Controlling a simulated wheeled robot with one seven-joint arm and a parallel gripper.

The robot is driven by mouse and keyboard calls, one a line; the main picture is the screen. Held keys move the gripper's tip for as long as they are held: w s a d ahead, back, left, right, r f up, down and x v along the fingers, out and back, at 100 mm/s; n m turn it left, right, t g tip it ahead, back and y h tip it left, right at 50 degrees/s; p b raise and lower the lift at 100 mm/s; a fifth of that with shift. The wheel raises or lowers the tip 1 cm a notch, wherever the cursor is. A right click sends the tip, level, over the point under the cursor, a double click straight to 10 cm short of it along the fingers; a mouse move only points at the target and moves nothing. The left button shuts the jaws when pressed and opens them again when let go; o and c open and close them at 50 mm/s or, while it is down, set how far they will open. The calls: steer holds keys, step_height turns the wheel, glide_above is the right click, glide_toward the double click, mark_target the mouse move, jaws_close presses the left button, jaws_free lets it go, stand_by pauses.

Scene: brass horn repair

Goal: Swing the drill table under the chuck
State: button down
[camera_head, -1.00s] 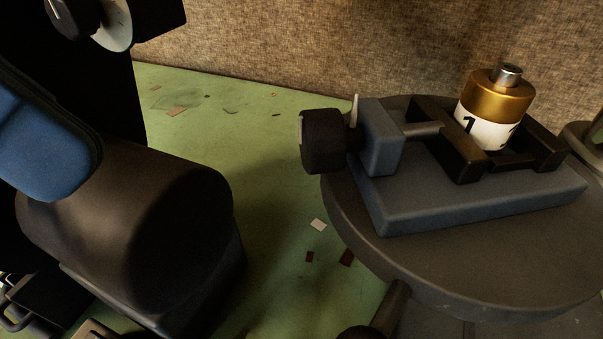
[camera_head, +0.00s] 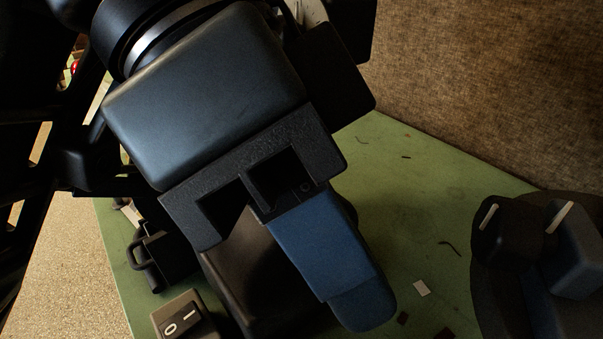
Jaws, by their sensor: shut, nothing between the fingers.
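The drill table is the dark round plate (camera_head: 488,288) at the right edge, only partly in view. A blue-grey vise (camera_head: 582,252) with a dark knob (camera_head: 510,235) sits on it, cut off by the frame. My gripper (camera_head: 360,305) hangs in the middle of the view, with its blue fingers pointing down and right. The fingers are shut and empty. They are left of the drill table, with a visible gap between them. I cannot make out the chuck in this view.
A dark rounded housing (camera_head: 245,275) stands behind and below my gripper. A switch marked 0 and I (camera_head: 184,318) is at the bottom left. The green bench top (camera_head: 425,200) is mostly clear, with small scraps. A brown textured wall (camera_head: 480,90) rises behind.

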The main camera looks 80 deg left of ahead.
steer(key=shift+w+d+f+p, duration=0.2)
steer(key=shift+w+d, duration=0.05)
steer(key=shift+d, duration=0.6)
steer(key=shift+w+d+f+p, duration=0.2)
steer(key=shift+w+d, duration=0.1)
steer(key=shift+d, duration=0.5)
steer(key=shift+w+d+f+p, duration=0.15)
steer(key=shift+w+d+p, duration=0.1)
steer(key=shift+d, duration=0.6)
steer(key=shift+d, duration=0.1)
